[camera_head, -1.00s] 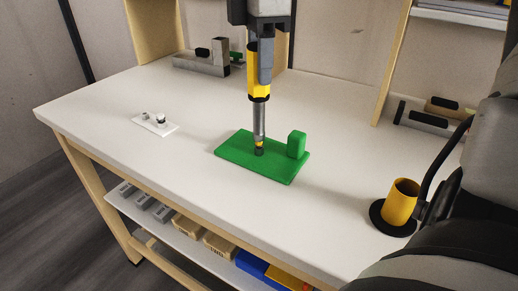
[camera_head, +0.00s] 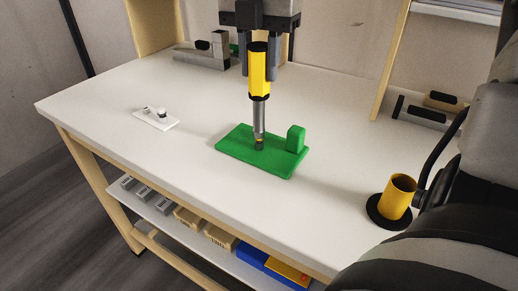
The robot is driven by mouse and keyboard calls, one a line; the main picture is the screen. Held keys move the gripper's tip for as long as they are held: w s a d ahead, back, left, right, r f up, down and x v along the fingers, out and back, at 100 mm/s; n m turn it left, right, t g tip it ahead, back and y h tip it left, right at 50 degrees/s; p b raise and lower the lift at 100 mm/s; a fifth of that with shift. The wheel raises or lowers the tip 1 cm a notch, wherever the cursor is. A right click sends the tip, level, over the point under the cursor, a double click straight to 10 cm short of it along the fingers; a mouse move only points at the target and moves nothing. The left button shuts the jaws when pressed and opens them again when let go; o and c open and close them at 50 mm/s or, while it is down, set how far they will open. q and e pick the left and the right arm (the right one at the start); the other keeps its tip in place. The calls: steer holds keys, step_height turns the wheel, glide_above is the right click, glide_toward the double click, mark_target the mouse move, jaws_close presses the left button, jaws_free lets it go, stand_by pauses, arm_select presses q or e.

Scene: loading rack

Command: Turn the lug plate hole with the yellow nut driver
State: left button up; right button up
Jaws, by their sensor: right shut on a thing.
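The yellow nut driver (camera_head: 259,84) stands upright with its grey shaft pointing down. Its dark tip meets the green lug plate (camera_head: 240,152) near the plate's middle, left of the raised green block (camera_head: 296,139). The tip covers the spot below it, so I cannot see the hole or how far the tip sits in it. My right gripper (camera_head: 259,73) comes down from above, shut on the driver's yellow handle, one finger on each side. My left gripper is not in view.
A yellow cup on a black base (camera_head: 399,196) stands at the right front edge. A small white plate with a stud (camera_head: 155,118) lies at left. Grey blocks (camera_head: 203,60) stand at the back. Boxes (camera_head: 222,237) fill the shelf below.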

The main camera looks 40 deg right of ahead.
mark_target(261, 44)
steer(key=shift+f, duration=0.4)
steer(key=shift+r, duration=0.1)
steer(key=shift+f+m+b, duration=0.2)
steer(key=shift+m+b, duration=0.65)
steer(key=shift+m, duration=0.35)
steer(key=shift+m+b, duration=0.3)
steer(key=shift+m, duration=0.4)
steer(key=shift+r, duration=0.2)
steer(key=shift+r+p, duration=2.2)
steer(key=shift+r, duration=0.35)
steer(key=shift+s+d, duration=0.1)
